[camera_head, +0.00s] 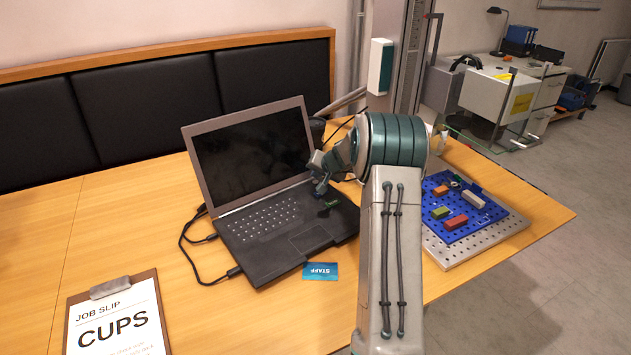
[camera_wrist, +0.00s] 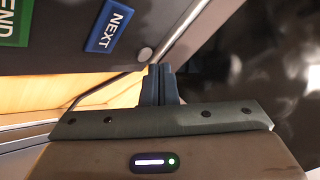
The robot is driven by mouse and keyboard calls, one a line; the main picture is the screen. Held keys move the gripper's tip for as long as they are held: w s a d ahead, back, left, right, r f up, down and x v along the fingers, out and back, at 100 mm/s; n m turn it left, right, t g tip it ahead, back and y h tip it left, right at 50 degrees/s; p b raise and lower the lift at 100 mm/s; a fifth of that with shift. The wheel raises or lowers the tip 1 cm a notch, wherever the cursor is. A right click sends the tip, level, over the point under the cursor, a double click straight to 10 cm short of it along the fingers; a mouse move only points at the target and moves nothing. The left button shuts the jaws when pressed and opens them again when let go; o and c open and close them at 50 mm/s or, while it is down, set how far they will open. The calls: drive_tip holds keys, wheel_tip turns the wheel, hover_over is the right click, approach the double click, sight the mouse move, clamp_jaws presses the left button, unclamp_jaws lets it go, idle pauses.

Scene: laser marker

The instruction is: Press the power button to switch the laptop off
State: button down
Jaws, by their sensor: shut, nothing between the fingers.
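The laptop (camera_head: 275,240) stands open on the wooden table, with a dark screen (camera_head: 250,155). My gripper (camera_head: 321,187) is over the right side of its keyboard deck, near the screen hinge. In the wrist view my gripper (camera_wrist: 158,70) is shut and empty, its two fingers side by side. A small round silver button (camera_wrist: 145,54) on the dark deck is just beyond and slightly left of the fingertips. I cannot tell whether they touch. A blue NEXT key (camera_wrist: 111,26) and a green END key (camera_wrist: 14,20) lie further left.
A blue STAFF card (camera_head: 320,271) lies in front of the laptop. A clipboard reading CUPS (camera_head: 115,325) is at the front left. A blue pegboard (camera_head: 460,225) with several coloured blocks is right of my arm. Black cables (camera_head: 190,245) run along the laptop's left side.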

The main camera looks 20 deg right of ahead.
drive_tip(key=shift+r+p, duration=1.9)
drive_tip(key=shift+r, duration=1.1)
